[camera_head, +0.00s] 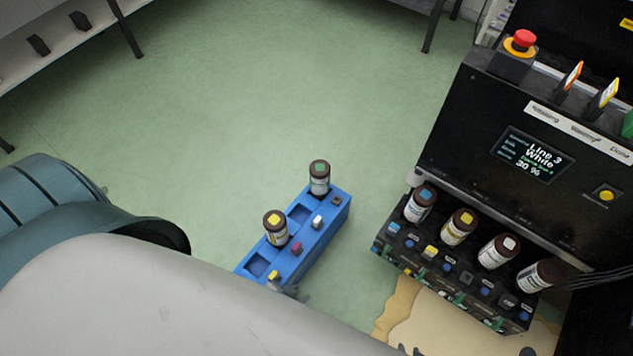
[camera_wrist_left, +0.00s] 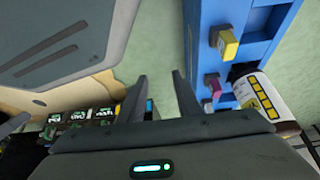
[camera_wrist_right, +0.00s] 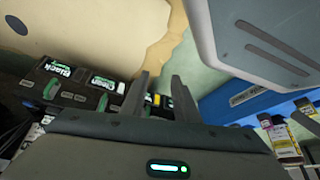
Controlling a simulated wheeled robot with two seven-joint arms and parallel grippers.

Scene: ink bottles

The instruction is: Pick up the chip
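A blue rack (camera_head: 322,244) on the floor side of the machine holds small chips: yellow (camera_head: 273,275), magenta (camera_head: 296,249), white (camera_head: 317,221) and black (camera_head: 336,201). In the left wrist view, the yellow chip (camera_wrist_left: 227,42) and magenta chip (camera_wrist_left: 213,86) stick out of the rack to the right of my left gripper (camera_wrist_left: 159,78), which is open and empty. My right gripper (camera_wrist_right: 160,80) is open and empty, with the rack (camera_wrist_right: 240,104) to its right in the right wrist view. Both grippers are mostly hidden in the head view by my pale arm.
The black machine (camera_head: 490,120) at right carries several bottles above a row of chips. Its screen (camera_head: 532,155) reads "Line 3 White". The green floor (camera_head: 240,100) behind is clear.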

